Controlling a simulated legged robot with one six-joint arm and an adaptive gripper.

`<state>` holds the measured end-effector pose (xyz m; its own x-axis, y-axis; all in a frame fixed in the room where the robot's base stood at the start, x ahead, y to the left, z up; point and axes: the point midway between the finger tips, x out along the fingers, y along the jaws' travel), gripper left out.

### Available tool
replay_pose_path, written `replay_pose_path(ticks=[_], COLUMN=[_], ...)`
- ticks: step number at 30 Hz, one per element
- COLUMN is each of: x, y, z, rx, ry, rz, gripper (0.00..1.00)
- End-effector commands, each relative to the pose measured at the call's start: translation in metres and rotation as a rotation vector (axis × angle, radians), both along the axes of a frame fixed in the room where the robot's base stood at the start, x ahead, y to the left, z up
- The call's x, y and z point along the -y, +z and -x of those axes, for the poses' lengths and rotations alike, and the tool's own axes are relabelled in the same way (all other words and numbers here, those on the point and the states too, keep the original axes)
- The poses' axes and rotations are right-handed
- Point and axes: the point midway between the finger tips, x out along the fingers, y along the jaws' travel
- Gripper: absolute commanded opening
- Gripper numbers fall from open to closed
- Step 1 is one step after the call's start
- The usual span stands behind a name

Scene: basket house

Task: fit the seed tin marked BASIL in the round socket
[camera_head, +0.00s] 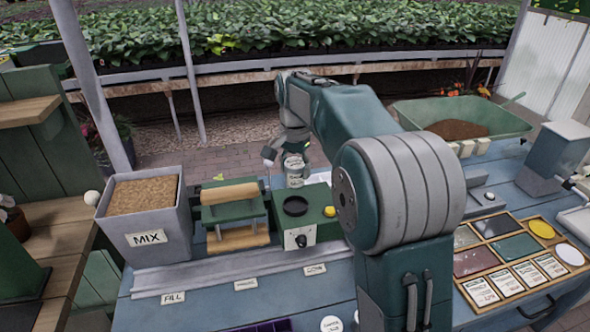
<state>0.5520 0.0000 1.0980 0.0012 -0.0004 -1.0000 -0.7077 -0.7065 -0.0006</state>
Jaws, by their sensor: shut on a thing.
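My gripper (287,155) is at the far side of the blue bench, shut on a small pale tin (294,166). The lettering on the tin is too small to read, so I cannot tell whether it says BASIL. A dark round socket (295,206) is in the top of a green box with a knob and a yellow button. The tin appears beyond the socket and apart from it. Part of my gripper is hidden by my arm.
A grey bin (147,215) marked MIX and a green press-like stand (236,214) are left of the socket box. A wooden tray (520,262) with coloured plates and labelled cards lies at right. A green wheelbarrow (403,115) stands behind.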

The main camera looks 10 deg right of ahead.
Motion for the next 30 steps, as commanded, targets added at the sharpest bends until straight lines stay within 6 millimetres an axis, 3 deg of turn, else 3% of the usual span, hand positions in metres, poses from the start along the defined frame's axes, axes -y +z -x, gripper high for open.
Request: replay_pose_path(ticks=[18, 30], x=[0.000, 0.000], y=[-0.060, -0.069], z=[0.000, 0.000], rx=[-0.002, -0.001], ry=[0.001, 0.001], rz=[0.001, 0.001], gripper=[0.20, 0.20])
